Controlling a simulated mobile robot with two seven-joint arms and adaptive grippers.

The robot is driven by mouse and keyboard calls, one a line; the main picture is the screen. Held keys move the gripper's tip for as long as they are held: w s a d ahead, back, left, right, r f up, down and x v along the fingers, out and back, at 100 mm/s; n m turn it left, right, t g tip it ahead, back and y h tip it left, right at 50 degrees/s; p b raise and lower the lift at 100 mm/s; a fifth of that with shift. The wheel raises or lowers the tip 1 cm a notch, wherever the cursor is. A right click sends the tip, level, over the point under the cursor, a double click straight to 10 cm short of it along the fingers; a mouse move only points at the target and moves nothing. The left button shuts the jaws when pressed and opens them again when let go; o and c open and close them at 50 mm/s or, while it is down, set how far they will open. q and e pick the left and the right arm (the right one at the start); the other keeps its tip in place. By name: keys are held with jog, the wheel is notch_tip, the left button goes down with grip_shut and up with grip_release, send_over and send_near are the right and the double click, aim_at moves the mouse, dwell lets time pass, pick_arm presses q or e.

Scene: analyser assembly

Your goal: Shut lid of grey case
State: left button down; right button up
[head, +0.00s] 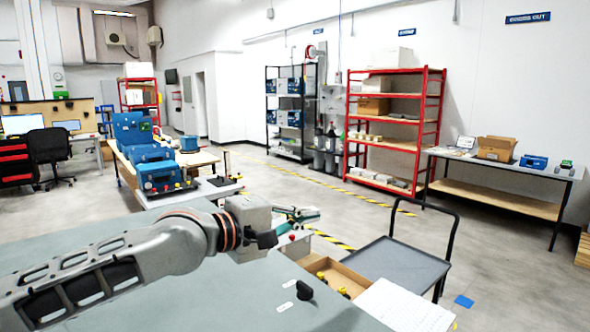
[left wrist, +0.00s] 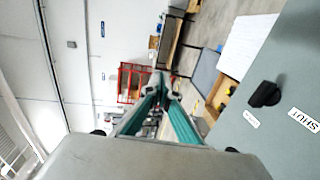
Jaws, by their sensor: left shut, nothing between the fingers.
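A broad flat grey-green surface (head: 215,300) fills the bottom of the head view and also shows at the right of the left wrist view (left wrist: 290,75). It looks like part of the grey case. I cannot tell whether it is the lid or how far the lid is open. My right gripper is not in view.
A wooden tray (head: 338,277) with yellow-black parts and a white sheet (head: 405,305) lie right of the surface. Beyond stands a grey trolley (head: 400,265). A table with blue analysers (head: 160,172) is at back left; a red shelf (head: 395,125) stands behind.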

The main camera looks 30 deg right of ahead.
pick_arm(q)
notch_tip(320, 180, down, 6)
jog(key=d+y, duration=0.1)
jog(key=shift+w+f, duration=0.2)
jog(key=shift+d+r, duration=0.1)
jog(key=shift+d, duration=0.05)
notch_tip(320, 180, up, 14)
dwell(0.6)
